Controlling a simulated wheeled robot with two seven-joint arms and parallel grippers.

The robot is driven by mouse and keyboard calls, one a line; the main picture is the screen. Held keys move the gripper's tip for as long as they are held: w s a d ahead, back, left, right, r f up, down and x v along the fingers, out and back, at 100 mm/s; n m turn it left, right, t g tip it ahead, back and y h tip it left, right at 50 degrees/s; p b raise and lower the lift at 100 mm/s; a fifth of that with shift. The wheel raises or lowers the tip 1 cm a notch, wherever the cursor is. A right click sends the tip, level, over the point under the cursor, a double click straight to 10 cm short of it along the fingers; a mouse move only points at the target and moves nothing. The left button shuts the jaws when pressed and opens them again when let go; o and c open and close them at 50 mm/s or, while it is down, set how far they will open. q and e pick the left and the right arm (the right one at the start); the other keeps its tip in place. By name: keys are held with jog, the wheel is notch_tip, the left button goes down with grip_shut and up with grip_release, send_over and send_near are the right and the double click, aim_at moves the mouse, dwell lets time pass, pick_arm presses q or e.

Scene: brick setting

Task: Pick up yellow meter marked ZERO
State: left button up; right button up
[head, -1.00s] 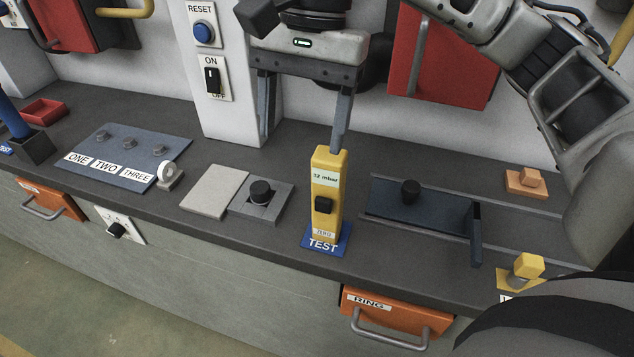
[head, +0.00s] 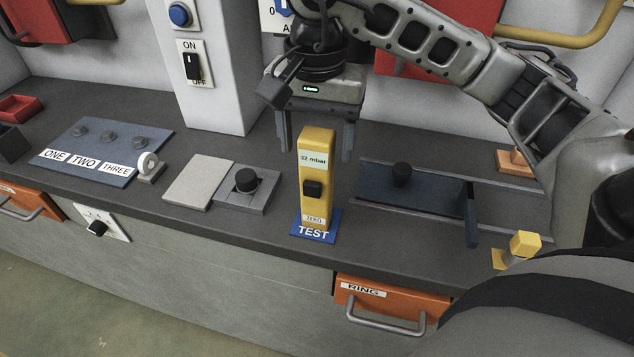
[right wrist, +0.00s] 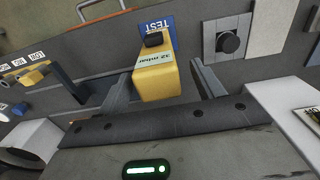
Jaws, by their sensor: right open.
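The yellow meter (head: 317,178) stands upright on a blue TEST plate (head: 315,232) near the front edge of the bench. It has a "32 mbar" display, a black knob and a ZERO label low on its front. My right gripper (head: 315,145) is open behind the meter in the head view, with a finger showing on each side of it. In the right wrist view the meter (right wrist: 158,75) lies between the two spread fingers, and I see no contact. My left gripper is in neither current view.
Left of the meter are a block with a black knob (head: 246,182), a pale plate (head: 198,184) and the ONE TWO THREE panel (head: 108,150). Right of it is a dark sliding plate (head: 430,203) on rails. A RING drawer (head: 392,303) is below the bench edge.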

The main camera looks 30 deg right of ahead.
aim_at(317, 162)
notch_tip(317, 162, down, 4)
jog(key=shift+s+f+p, duration=0.1)
jog(key=shift+f+p, duration=0.1)
jog(key=shift+p, duration=0.15)
jog(key=c, duration=1.3)
jog(key=shift+r, duration=0.1)
